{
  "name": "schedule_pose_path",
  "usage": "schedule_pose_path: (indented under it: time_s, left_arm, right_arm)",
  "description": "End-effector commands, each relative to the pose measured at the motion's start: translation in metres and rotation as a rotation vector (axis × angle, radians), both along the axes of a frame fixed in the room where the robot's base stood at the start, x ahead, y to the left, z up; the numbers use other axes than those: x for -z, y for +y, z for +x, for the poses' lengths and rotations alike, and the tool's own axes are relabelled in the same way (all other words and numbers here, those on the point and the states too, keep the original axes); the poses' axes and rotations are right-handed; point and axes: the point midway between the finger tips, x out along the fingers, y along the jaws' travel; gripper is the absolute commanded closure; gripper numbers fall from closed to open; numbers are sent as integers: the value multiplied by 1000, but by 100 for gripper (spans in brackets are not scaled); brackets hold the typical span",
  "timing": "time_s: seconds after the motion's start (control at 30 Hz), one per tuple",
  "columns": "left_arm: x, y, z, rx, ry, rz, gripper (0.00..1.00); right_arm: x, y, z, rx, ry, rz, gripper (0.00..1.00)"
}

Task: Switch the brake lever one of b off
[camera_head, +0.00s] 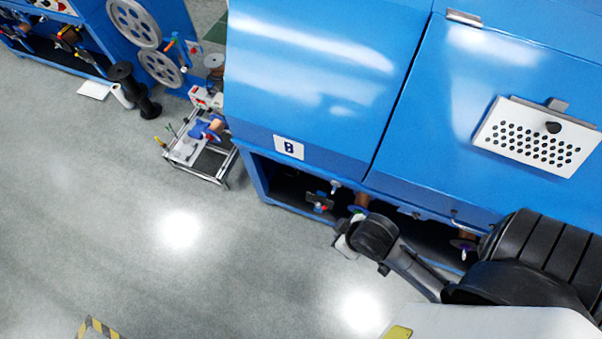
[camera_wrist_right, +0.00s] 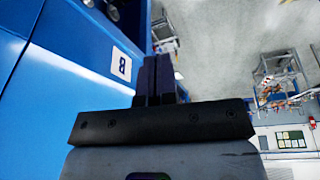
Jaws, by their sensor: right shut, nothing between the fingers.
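The blue machine marked B (camera_head: 289,147) fills the upper right of the head view; its label also shows in the right wrist view (camera_wrist_right: 121,65). My right arm reaches to the opening's front edge. My right gripper (camera_wrist_right: 160,80) has its dark fingers together, empty, beside the machine's blue side. My left gripper is out of view.
A small metal cart (camera_head: 205,150) stands left of the machine. Black spools (camera_head: 135,90) and another blue machine (camera_head: 90,40) with grey wheels are farther left. A perforated white panel (camera_head: 535,137) is on the machine's front. The grey floor in front is clear.

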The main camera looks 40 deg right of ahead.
Motion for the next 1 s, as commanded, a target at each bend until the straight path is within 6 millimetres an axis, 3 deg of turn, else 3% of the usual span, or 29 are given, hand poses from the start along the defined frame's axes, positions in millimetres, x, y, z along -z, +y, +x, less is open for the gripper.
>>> schedule_pose_path:
  time_s: [0.43,0.57,0.67,1.0]
  left_arm:
    - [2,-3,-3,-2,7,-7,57]
    - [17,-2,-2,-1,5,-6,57]
    - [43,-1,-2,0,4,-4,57]
    - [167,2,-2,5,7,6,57]
  right_arm:
    - [3,-3,-4,-2,9,-8,100]
    - [24,-4,2,-13,-9,-13,100]
    - [60,-7,12,-34,-44,-24,100]
    - [237,-31,63,-165,-255,-109,100]
